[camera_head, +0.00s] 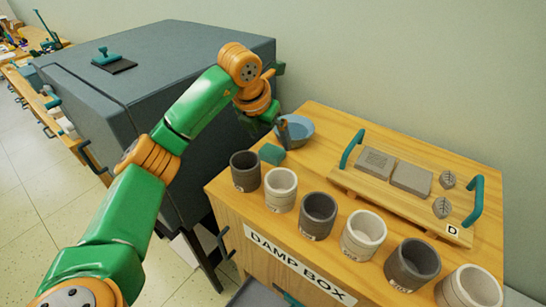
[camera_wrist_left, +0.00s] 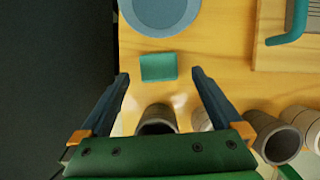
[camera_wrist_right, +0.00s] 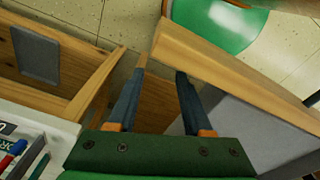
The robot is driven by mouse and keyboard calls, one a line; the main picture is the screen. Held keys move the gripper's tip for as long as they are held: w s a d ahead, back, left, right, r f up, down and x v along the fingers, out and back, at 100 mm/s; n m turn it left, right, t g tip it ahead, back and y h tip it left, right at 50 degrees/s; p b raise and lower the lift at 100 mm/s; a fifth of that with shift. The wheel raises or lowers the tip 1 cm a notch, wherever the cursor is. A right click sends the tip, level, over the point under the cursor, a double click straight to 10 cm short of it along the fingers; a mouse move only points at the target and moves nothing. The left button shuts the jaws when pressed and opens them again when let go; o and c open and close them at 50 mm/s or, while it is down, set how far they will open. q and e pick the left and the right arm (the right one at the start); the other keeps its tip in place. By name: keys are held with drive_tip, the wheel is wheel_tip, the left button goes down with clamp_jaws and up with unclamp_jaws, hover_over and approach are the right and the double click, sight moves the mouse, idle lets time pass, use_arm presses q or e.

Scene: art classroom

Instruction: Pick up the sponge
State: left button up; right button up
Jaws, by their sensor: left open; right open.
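The sponge is a small teal block (camera_head: 271,154) on the wooden top of the damp box, just in front of a blue-grey bowl (camera_head: 297,131). In the left wrist view the sponge (camera_wrist_left: 158,67) lies flat, ahead of and between the fingertips of my left gripper (camera_wrist_left: 160,76). That gripper is open and empty above the cabinet top; in the head view it (camera_head: 281,128) is partly hidden by its own arm. My right gripper (camera_wrist_right: 160,72) is open and empty in the right wrist view, pointing down toward wooden furniture and the floor. It is not visible in the head view.
Several dark and pale cups, one a dark cup (camera_head: 245,171), line the front edge of the damp box (camera_head: 297,263). A wooden tray (camera_head: 345,183) with teal handles holds grey tiles and leaf shapes at right. A large grey cabinet (camera_head: 160,80) stands left. The wall is close behind.

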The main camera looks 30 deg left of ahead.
sight(272, 149)
use_arm(q)
drive_tip(key=x, duration=0.1)
drive_tip(key=p+x, duration=0.1)
drive_tip(key=x, duration=0.2)
drive_tip(key=shift+s+a+f+p, duration=0.15)
drive_tip(key=shift+s+a+p, duration=0.1)
drive_tip(key=shift+p, duration=0.15)
drive_tip(key=shift+w+d+f, duration=0.1)
drive_tip(key=shift+w+f, duration=0.1)
drive_tip(key=shift+f, duration=0.05)
drive_tip(key=c, duration=1.2)
drive_tip(key=shift+r+b, duration=0.25)
drive_tip(key=shift+b, duration=0.1)
drive_tip(key=shift+c, duration=0.2)
drive_tip(key=b+v, duration=0.2)
drive_tip(key=shift+w+r, duration=0.2)
drive_tip(key=shift+r, duration=0.3)
drive_tip(key=s+d+r+b, duration=0.1)
drive_tip(key=s+r, duration=0.8)
drive_tip(key=s, duration=0.4)
drive_tip(key=shift+s+r, duration=0.35)
drive_tip(key=shift+r, duration=0.05)
